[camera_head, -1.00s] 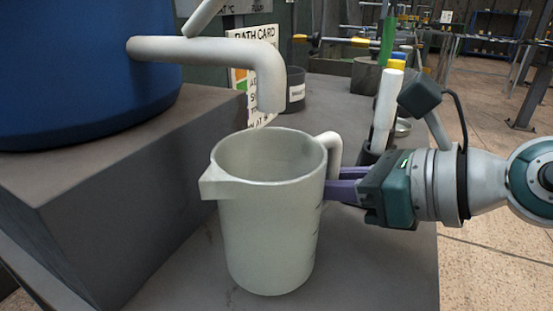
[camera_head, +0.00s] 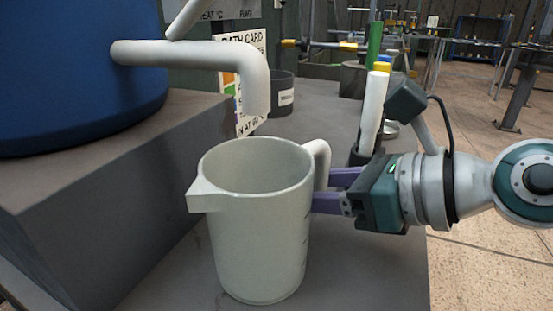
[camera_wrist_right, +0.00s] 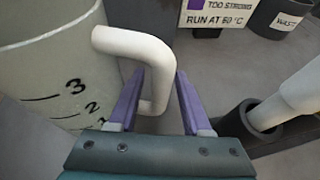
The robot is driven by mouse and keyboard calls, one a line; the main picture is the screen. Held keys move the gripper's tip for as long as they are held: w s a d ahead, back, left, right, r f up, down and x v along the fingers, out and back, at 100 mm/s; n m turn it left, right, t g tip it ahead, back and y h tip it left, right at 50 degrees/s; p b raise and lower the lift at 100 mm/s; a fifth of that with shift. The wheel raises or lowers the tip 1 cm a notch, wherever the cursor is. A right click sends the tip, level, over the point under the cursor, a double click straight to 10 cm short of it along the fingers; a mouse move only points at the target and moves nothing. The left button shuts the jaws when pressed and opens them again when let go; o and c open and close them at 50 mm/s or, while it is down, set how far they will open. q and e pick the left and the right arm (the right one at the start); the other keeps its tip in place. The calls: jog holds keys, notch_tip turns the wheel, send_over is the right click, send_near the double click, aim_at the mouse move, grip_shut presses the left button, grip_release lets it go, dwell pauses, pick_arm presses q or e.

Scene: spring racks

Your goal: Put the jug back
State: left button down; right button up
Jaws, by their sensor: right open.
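The white jug (camera_head: 258,235) stands upright on the grey bench, its spout to the left and its handle (camera_head: 321,160) to the right. In the right wrist view the jug (camera_wrist_right: 50,65) fills the left side, with scale marks on its wall. My right gripper (camera_head: 318,190) reaches in from the right. In the right wrist view its purple fingers (camera_wrist_right: 155,85) are apart, one on each side of the handle (camera_wrist_right: 150,48), with some space around it. My left gripper is not in view.
A blue tank (camera_head: 75,70) with a white outlet pipe (camera_head: 200,55) stands on a grey block (camera_head: 120,190) at left. Behind the jug are a bath card (camera_head: 245,85) and a dark waste pot (camera_head: 282,95). A dark holder with a white-handled tool (camera_head: 373,110) stands near my right arm.

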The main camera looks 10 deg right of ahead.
jog(key=v, duration=1.1)
jog(key=shift+p, duration=0.3)
jog(key=shift+s+d+r, duration=0.1)
jog(key=shift+s+d, duration=0.05)
jog(key=shift+s, duration=0.1)
jog(key=shift+s+r, duration=0.1)
jog(key=shift+r, duration=0.15)
notch_tip(320, 180, up, 8)
jog(key=w+m+t, duration=0.2)
jog(key=m+t, duration=0.5)
jog(key=m, duration=0.4)
jog(key=d+m+t+h, duration=0.2)
jog(key=d+m+h, duration=0.8)
jog(key=m, duration=0.6)
jog(key=s+a+f+m+g+h, duration=0.1)
jog(key=s+f+m+g, duration=0.4)
jog(key=f+m, duration=0.25)
jog(key=s+a+f+m+g+h, duration=0.1)
jog(key=s+f+m+g, duration=0.45)
jog(key=f, duration=0.25)
jog(key=s+a+f+m+g+y, duration=0.2)
jog(key=s+a+f+g, duration=0.2)
jog(key=s+a, duration=0.2)
jog(key=shift+s+m+y, duration=0.3)
jog(key=shift+s+y, duration=0.1)
jog(key=shift+s, duration=0.2)
